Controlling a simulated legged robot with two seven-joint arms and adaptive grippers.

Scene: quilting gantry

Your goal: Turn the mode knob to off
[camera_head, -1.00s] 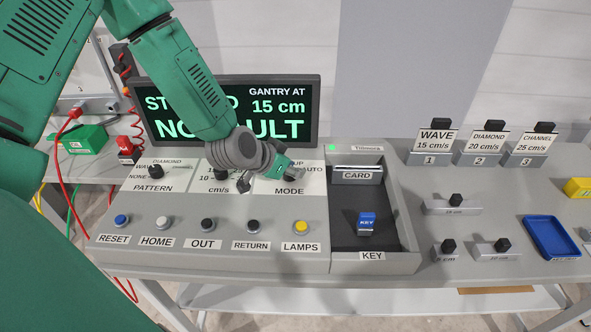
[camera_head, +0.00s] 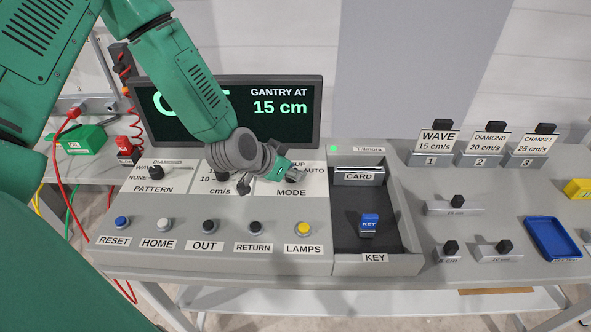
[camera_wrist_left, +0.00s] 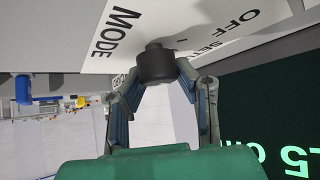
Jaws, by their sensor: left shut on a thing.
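The mode knob (camera_wrist_left: 157,64) is a dark round knob on the white panel (camera_wrist_left: 135,32) marked MODE, OFF and SET in the left wrist view. My left gripper (camera_wrist_left: 159,82) has its two fingers on either side of it and is shut on it. In the head view my left gripper (camera_head: 268,181) covers the knob above the MODE label (camera_head: 291,192). Which mark the knob points at cannot be made out. The display (camera_head: 285,100) reads GANTRY AT 15 cm, with large green letters starting with O behind my arm. My right gripper is not in view.
Push buttons, including the yellow LAMPS button (camera_head: 303,229), line the console's front. The pattern knob (camera_head: 158,170) is to the left. A tray with a blue key (camera_head: 369,223) and card (camera_head: 359,177) is on the right. Labelled blocks and a blue dish (camera_head: 552,238) stand further right.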

